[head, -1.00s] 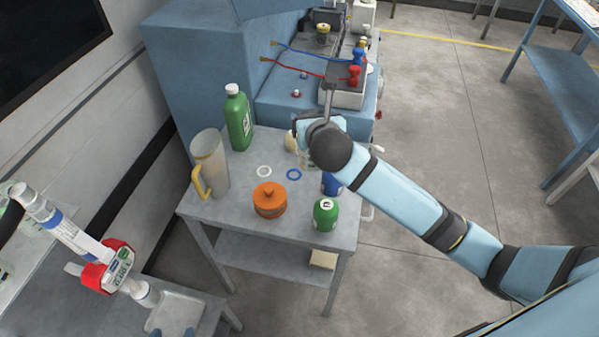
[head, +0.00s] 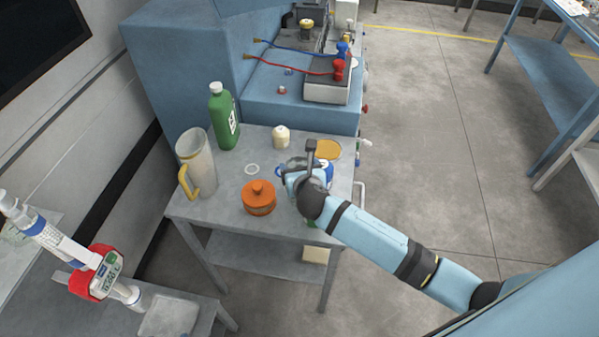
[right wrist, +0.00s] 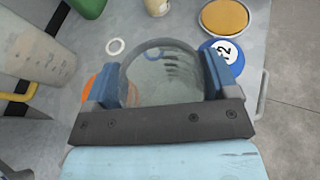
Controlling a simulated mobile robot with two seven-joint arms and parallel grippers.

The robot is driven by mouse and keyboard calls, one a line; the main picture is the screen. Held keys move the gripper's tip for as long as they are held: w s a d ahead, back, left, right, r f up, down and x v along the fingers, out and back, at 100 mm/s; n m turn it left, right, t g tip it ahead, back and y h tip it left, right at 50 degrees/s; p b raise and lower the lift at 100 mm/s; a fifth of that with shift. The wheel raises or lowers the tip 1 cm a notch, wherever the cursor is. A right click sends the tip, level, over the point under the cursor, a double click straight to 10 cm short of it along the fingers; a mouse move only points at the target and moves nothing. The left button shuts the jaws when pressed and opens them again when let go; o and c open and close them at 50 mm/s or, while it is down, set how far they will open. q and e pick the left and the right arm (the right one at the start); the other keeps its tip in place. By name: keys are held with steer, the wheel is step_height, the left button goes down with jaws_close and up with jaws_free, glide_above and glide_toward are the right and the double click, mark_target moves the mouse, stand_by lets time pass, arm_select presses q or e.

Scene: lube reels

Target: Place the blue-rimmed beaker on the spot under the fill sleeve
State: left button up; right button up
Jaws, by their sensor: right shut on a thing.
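My right gripper (head: 305,172) is shut on a clear round glass vessel, the beaker (right wrist: 160,75). It holds the beaker over the right half of the grey side table (head: 225,205). In the right wrist view the beaker sits between both fingers. I cannot make out a blue rim for certain. A blue ring (head: 278,171) lies on the tabletop, partly covered by the gripper and beaker. A white ring (head: 252,169) lies to its left. I cannot identify a fill sleeve for certain. My left gripper is not in view.
Around the beaker stand an orange lidded pot (head: 259,199), a cream jar (head: 280,138), an amber-topped tin (head: 328,150) and a blue container (right wrist: 221,55) marked 2. A pitcher (head: 196,165) and green bottle (head: 223,116) stand left. A red metering device (head: 97,273) is lower left.

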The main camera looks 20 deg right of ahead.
steer(key=shift+f, duration=0.8)
steer(key=o, duration=1.2)
steer(key=shift+f, duration=0.15)
steer(key=shift+c, duration=0.2)
